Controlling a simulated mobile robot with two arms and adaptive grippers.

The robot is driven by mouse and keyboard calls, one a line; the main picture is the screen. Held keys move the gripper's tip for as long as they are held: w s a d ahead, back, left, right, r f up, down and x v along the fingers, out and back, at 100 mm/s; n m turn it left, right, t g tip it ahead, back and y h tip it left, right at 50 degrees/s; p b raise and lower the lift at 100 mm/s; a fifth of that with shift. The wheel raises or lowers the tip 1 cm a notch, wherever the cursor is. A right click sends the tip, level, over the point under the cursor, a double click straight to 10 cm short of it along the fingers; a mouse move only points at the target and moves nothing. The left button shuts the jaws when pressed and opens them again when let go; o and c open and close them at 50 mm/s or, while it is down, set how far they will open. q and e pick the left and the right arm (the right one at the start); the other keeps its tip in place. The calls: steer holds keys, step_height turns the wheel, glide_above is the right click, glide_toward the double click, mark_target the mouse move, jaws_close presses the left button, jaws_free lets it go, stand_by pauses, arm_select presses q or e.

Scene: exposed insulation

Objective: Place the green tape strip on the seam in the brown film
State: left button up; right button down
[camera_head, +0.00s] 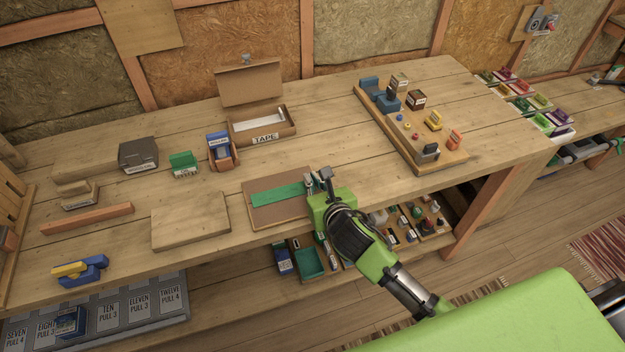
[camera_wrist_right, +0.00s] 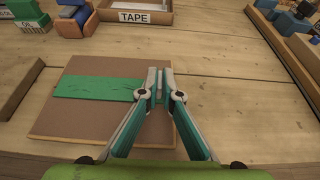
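The green tape strip (camera_head: 278,195) lies lengthwise across a flat brown panel (camera_head: 282,216) near the front of the workbench. In the right wrist view the strip (camera_wrist_right: 95,88) crosses the upper part of the brown panel (camera_wrist_right: 85,125). Any seam under the strip is hidden. My right gripper (camera_head: 319,181) is at the strip's right end, low over the panel's right side. In the right wrist view its fingertips (camera_wrist_right: 160,73) are close together, with the strip's end against or behind the left finger. Whether they pinch it is unclear. My left gripper is out of view.
An open box labelled TAPE (camera_head: 263,130) stands behind the panel. A bare wooden board (camera_head: 190,220) lies to its left. A wooden tray of small parts (camera_head: 430,160) is at the right. Small boxes stand at the back left. The bench between panel and tray is clear.

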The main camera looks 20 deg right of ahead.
steer(key=shift+f, duration=0.25)
steer(key=shift+s+f, duration=0.2)
steer(key=shift+f, duration=0.25)
steer(key=c, duration=2.2)
jaws_free()
steer(key=shift+f, duration=0.1)
steer(key=shift+c, duration=0.2)
steer(key=shift+w, duration=0.1)
steer(key=shift+r, duration=0.3)
steer(key=r+v, duration=0.1)
steer(key=v, duration=1.1)
steer(key=shift+b, duration=0.4)
steer(key=shift+w+r, duration=0.1)
